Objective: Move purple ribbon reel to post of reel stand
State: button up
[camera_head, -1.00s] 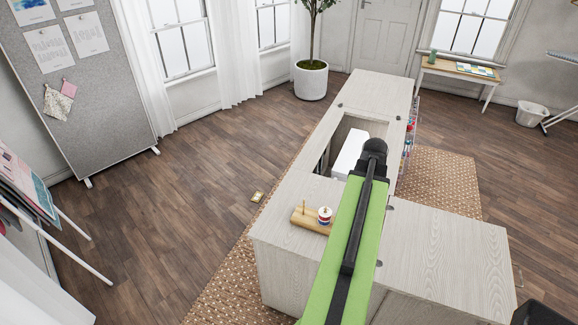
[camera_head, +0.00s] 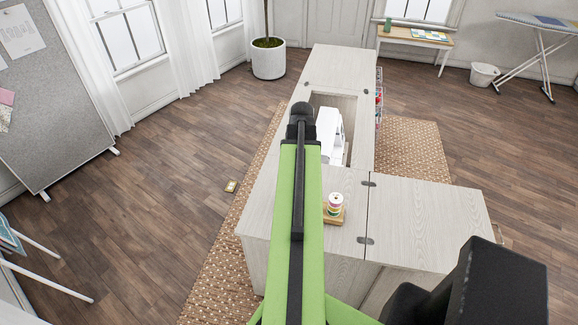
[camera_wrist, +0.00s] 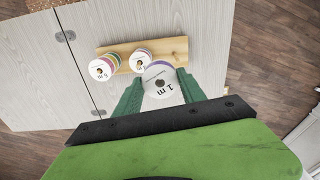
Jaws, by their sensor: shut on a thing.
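The purple ribbon reel (camera_wrist: 161,88) is between the green fingers of my gripper (camera_wrist: 158,86) in the wrist view. Its white face reads "1 m" and a purple edge shows at its top. My gripper is shut on it. The wooden reel stand (camera_wrist: 175,46) lies just beyond, with other reels at its left (camera_wrist: 103,66) and middle (camera_wrist: 140,60). The held reel overlaps the stand's near edge in the picture; I cannot tell its height above it. In the head view the stand (camera_head: 330,221) is partly hidden by my arm, and my gripper does not show.
The pale wood cabinet top (camera_head: 415,208) is clear to the right of the stand. A white sewing machine (camera_head: 331,135) sits in the cabinet's opening. A small card-like item (camera_head: 231,186) lies on the floor at the left.

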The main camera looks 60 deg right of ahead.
jog(key=shift+w+a+f+n+b, duration=0.2)
jog(key=shift+w+f+n+b, duration=0.15)
jog(key=shift+w+f+b, duration=0.5)
jog(key=shift+w+a+f+n+b, duration=0.15)
jog(key=shift+w+f+n+b, duration=0.3)
jog(key=shift+f+b, duration=0.75)
jog(key=shift+w+a+f+n+b, duration=0.25)
jog(key=shift+w+f+b, duration=0.4)
jog(key=shift+f+b, duration=0.4)
jog(key=shift+f, duration=0.15)
jog(key=shift+f+b, duration=1.3)
jog(key=shift+b, duration=0.25)
jog(key=o, duration=1.4)
jog(key=shift+r, duration=0.1)
notch_tip(320, 180, up, 17)
jog(key=p, duration=1.7)
jog(key=shift+r+p, duration=0.2)
jog(key=shift+p, duration=0.1)
